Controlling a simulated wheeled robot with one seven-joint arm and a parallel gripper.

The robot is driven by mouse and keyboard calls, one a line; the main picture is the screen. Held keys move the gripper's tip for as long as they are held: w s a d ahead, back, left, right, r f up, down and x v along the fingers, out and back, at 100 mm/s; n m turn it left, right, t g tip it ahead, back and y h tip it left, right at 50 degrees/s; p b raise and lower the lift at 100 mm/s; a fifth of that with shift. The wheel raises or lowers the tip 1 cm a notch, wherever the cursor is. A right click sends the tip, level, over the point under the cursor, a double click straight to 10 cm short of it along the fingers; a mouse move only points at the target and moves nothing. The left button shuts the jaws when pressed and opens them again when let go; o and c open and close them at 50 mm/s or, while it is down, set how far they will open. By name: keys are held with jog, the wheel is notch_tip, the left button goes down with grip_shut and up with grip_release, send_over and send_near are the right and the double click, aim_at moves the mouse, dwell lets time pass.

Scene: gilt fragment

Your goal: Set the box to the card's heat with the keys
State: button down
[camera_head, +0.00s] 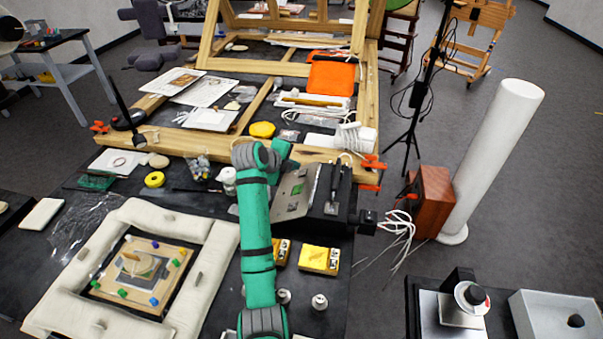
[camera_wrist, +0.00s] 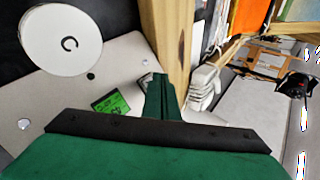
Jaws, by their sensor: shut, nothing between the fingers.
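The box (camera_head: 292,197) is a grey and black unit with a pale metal face, on the dark table right of my green arm in the head view. In the wrist view its pale panel (camera_wrist: 45,92) carries a small lit green display (camera_wrist: 112,103), whose reading is too small to make out. A white disc (camera_wrist: 60,45) with a dark mark and a small dark round spot (camera_wrist: 91,76) are near it. My gripper (camera_wrist: 162,82) is shut and empty, beside the display's right edge; contact cannot be told. I cannot pick out the card or the keys with certainty.
A wooden frame (camera_head: 230,146) crosses behind the box. Yellow boxes (camera_head: 318,260) stand in front of it, and white cables (camera_head: 400,225) hang at its right. A padded pale frame (camera_head: 60,300) around a gilt fragment (camera_head: 137,266) fills the left table.

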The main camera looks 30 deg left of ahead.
jog(key=shift+w+d+f, duration=0.1)
jog(key=shift+d+f, duration=0.05)
jog(key=shift+w+d+f, duration=0.2)
jog(key=shift+f, duration=0.05)
jog(key=shift+d, duration=0.15)
jog(key=shift+s+a+f, duration=0.15)
jog(key=shift+a, duration=0.1)
